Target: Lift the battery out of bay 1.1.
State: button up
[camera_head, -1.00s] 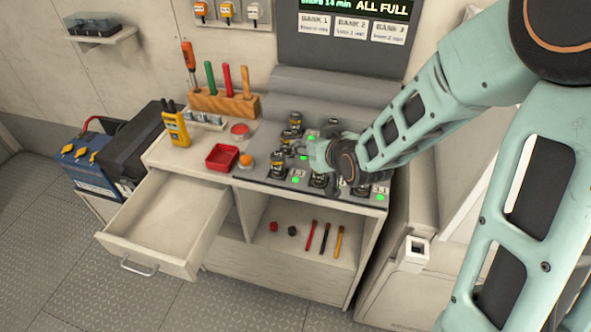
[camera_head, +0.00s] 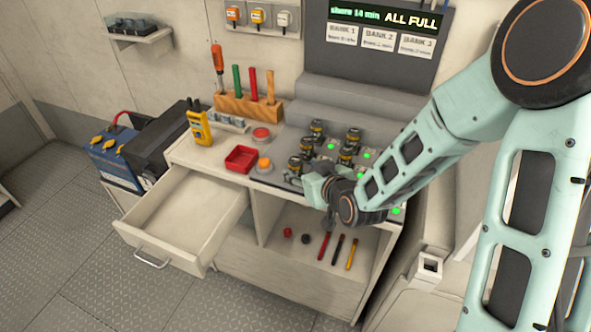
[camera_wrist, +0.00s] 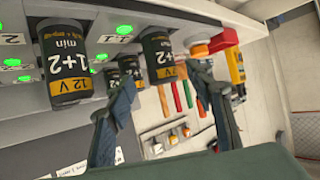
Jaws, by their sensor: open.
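The battery in bay 1.1 (camera_wrist: 160,58) is a dark cylinder with a yellow band, seated at the charger's front left beside the tag reading 1.1 (camera_wrist: 107,38). In the head view this battery (camera_head: 294,164) stands just behind my gripper (camera_head: 314,186). In the wrist view, which is turned upside down, my gripper (camera_wrist: 165,88) is open and empty. The battery appears between its two fingers, toward their tips, with gaps at both sides. I cannot tell how far apart they are in depth. A green light (camera_wrist: 124,30) glows near the tag.
Other batteries stand close by, one (camera_wrist: 68,60) in the neighbouring bay and several behind. An open drawer (camera_head: 185,215) juts out at the front left.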

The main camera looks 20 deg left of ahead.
aim_at(299, 167)
jog(key=shift+a+p+x, duration=0.2)
jog(key=shift+p+x, duration=0.15)
jog(key=shift+x, duration=2.15)
jog(key=shift+s+r, duration=0.1)
jog(key=shift+c, duration=0.3)
grip_shut()
